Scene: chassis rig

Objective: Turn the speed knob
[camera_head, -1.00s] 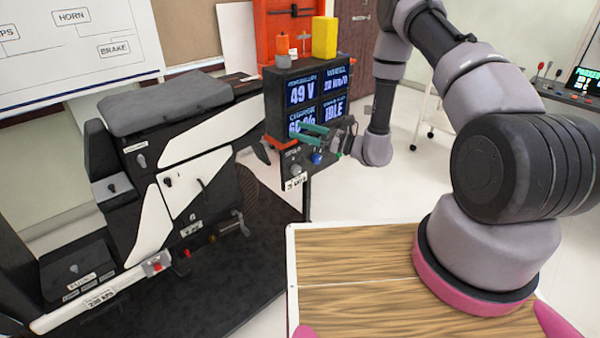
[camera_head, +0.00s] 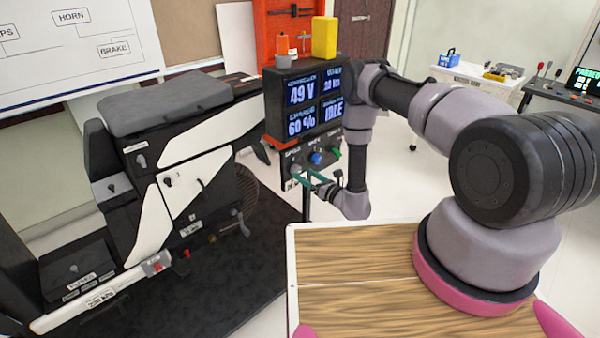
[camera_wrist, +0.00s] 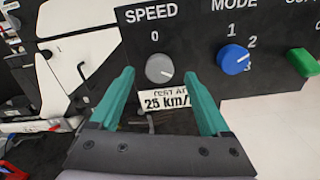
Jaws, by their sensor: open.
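The speed knob (camera_wrist: 159,68) is a round grey dial with a white pointer mark, under the word SPEED and a 0 in the wrist view. The mark points to the lower right. The knob also shows small in the head view (camera_head: 296,169), on the black panel under the display. My gripper (camera_wrist: 164,82) is open, its two green fingers to the left and right of the knob in the picture. No contact with the knob is visible. In the head view my gripper (camera_head: 311,180) is just below and in front of the panel.
A blue mode knob (camera_wrist: 233,60) is right of the speed knob, close to my right finger. A green control (camera_wrist: 303,62) is farther right. The display (camera_head: 315,105) stands above the panel.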

